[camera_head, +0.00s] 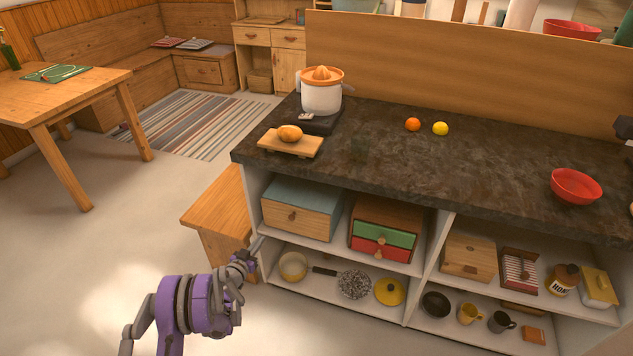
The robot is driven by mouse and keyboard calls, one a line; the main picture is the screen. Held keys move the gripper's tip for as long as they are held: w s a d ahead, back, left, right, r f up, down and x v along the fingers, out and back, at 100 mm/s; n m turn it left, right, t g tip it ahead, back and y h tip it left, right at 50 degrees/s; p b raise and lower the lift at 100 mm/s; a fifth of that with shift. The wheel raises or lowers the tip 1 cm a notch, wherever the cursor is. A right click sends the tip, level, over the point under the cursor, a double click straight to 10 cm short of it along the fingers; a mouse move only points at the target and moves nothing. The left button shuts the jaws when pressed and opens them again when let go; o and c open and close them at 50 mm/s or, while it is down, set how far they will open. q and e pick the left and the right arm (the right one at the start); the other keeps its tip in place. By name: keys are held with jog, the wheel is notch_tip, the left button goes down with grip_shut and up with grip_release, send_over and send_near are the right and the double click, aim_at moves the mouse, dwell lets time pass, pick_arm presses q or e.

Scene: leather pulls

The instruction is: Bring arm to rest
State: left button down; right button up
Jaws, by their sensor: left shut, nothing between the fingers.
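My left arm (195,303), purple and grey, comes up from the bottom left in front of the counter. Its gripper (256,246) is small in the picture, at the left front corner of the open shelves, beside the wooden bench. The gripper is shut with nothing held, and its fingers are partly lost against the shelf edge. No right gripper can be made out.
The dark counter (450,165) carries a juicer (321,96), a board (290,146) with a bread roll, fruit and a red bowl (576,185).

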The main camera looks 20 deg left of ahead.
pick_arm(q)
jog(key=s+d+r+m+g+h+p, duration=0.1)
jog(key=s+d+r+g+h+p, duration=0.2)
jog(key=d+r, duration=0.75)
jog(key=s+d+r+m+g+p, duration=0.1)
jog(key=s+d+r+g+p, duration=0.2)
jog(key=s+d+r, duration=0.7)
jog(key=s+d+r+n+g+p, duration=0.1)
jog(key=s+d+r+g+p, duration=0.15)
jog(key=s+r, duration=0.65)
jog(key=s+a+r+n+g+y+p, duration=0.1)
jog(key=s+a+r+g+y+p, duration=0.1)
jog(key=s, duration=1.5)
jog(key=shift+n+y+p, duration=0.4)
jog(key=shift+y+p, duration=0.3)
jog(key=shift+y, duration=0.4)
jog(key=shift+a, duration=0.1)
